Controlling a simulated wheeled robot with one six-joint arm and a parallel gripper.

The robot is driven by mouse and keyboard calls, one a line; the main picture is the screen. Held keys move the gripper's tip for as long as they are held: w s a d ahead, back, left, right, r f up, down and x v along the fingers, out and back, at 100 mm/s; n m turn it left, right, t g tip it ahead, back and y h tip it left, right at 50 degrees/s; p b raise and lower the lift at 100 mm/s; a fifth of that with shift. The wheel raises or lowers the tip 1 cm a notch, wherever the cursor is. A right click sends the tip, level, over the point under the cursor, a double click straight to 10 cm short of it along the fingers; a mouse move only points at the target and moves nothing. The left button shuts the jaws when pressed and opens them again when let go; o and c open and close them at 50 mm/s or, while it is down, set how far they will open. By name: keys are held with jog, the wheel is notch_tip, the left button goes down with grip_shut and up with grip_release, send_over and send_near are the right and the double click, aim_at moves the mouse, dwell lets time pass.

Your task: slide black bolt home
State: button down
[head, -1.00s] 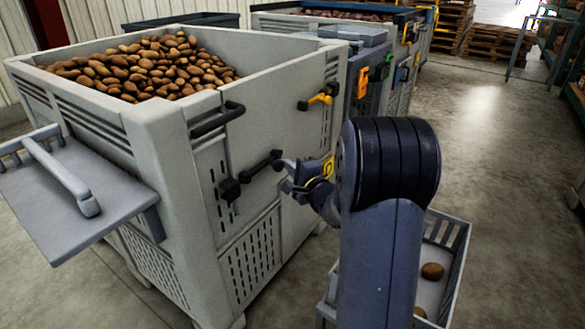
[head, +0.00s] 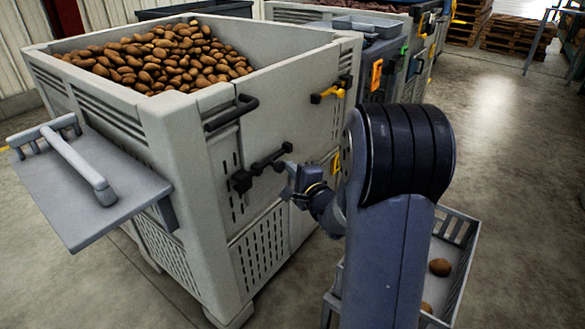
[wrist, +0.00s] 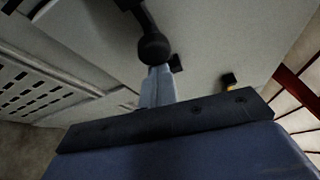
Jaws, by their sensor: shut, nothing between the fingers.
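The black bolt (head: 262,166) is mounted on the front face of the grey bin (head: 185,130), between dark blocks. Its round black knob (wrist: 153,48) is large in the wrist view, at the top middle. My gripper (head: 284,169) is at the bolt's right part in the head view, close beside the knob. In the wrist view the shut, pale fingertips (wrist: 158,80) end right at the knob, seeming to touch it from one side. Nothing is held between them. The exact contact is hard to see, and the head view is small there.
Potatoes (head: 160,60) fill the bin. A black handle (head: 232,112) and a yellow-handled latch (head: 328,94) are on its front. A grey shelf with a rail (head: 90,215) juts out at left. A grey crate (head: 462,245) with potatoes stands low at right. Open floor lies further right.

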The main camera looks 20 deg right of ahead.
jog(key=s+d+p, duration=0.1)
jog(key=s+p, duration=0.1)
jog(key=s, duration=0.8)
jog(key=shift+s+d+r, duration=0.15)
jog(key=shift+r, duration=0.15)
jog(key=w+d+b, duration=0.2)
jog(key=w+b, duration=0.1)
jog(key=w, duration=1)
jog(key=shift+w+d+f+b, duration=0.25)
jog(key=shift+w+d+b, duration=0.1)
jog(key=shift+d, duration=0.05)
jog(key=shift+a, duration=0.1)
